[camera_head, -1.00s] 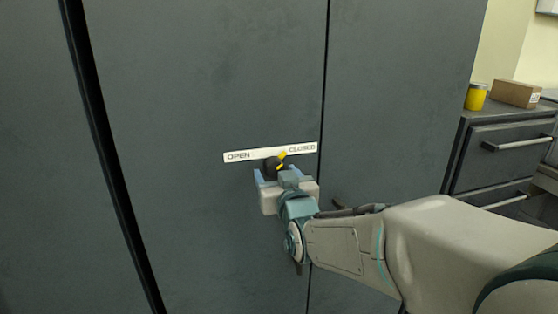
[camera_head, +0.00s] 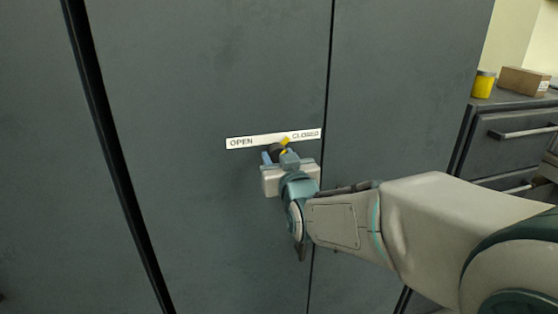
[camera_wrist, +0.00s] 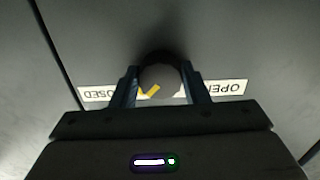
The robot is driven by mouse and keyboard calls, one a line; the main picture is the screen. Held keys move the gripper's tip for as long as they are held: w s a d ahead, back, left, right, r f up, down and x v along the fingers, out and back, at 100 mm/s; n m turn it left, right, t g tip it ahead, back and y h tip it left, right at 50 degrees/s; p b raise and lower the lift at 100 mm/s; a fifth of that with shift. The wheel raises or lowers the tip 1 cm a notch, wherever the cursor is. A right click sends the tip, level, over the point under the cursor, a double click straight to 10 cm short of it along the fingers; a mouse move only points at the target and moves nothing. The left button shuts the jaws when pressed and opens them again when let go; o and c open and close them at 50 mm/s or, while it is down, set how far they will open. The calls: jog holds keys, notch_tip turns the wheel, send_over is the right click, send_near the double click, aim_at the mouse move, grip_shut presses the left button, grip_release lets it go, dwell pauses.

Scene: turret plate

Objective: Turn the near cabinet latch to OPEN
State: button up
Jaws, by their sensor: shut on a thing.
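The latch is a round dark knob (camera_wrist: 160,76) with a yellow pointer (camera_head: 285,142), mounted on the grey cabinet door (camera_head: 200,90). A white label strip (camera_head: 257,140) reads OPEN at its left and CLOSED at its right in the head view. The yellow pointer slants up and right, toward the CLOSED side. My gripper (camera_head: 278,155) is at the knob, its two fingers on either side of it and shut on it. In the wrist view the fingers (camera_wrist: 160,85) flank the knob, and the label appears upside down. My gripper hides part of the knob in the head view.
A door seam (camera_head: 322,110) runs just right of the label. At the right, a drawer unit (camera_head: 510,130) carries a yellow can (camera_head: 483,85) and a cardboard box (camera_head: 523,81). The door face around the latch is otherwise bare.

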jog(key=shift+f+b, duration=0.15)
jog(key=shift+b, duration=0.2)
jog(key=n+b, duration=0.8)
jog(key=b, duration=0.1)
jog(key=n+b, duration=0.9)
jog(key=b, duration=0.1)
jog(key=shift+d+r, duration=0.1)
jog(key=shift+r, duration=0.1)
jog(key=shift+r+n, duration=0.1)
jog(key=shift+n, duration=0.3)
jog(key=o, duration=1)
